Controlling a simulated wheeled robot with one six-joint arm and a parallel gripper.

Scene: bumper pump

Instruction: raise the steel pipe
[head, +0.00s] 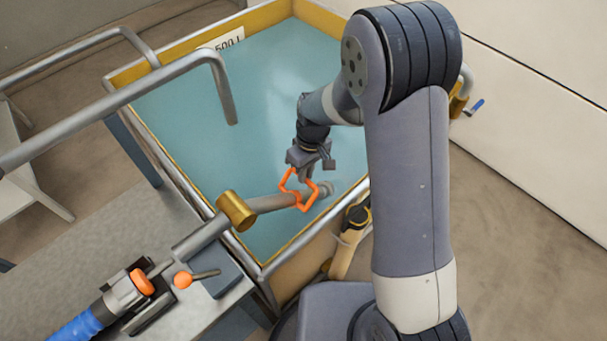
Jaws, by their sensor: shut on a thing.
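The steel pipe (270,203) runs from a brass collar (237,210) at the tank's near-left edge out over the tank, its end near the right wall. My gripper (298,190) reaches down from above, its orange fingers closed around the pipe near that far end. The pipe lies roughly level in the picture. I cannot tell whether it touches the water. My arm covers part of the tank's right side.
The tank (292,8) holds blue-green water. A bent grey pipe (140,95) hangs over its left side. On a grey bench (110,215) lie a blue hose (75,328), a clamp and a lever with an orange knob (182,280). A yellowish post (345,250) stands beside the tank.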

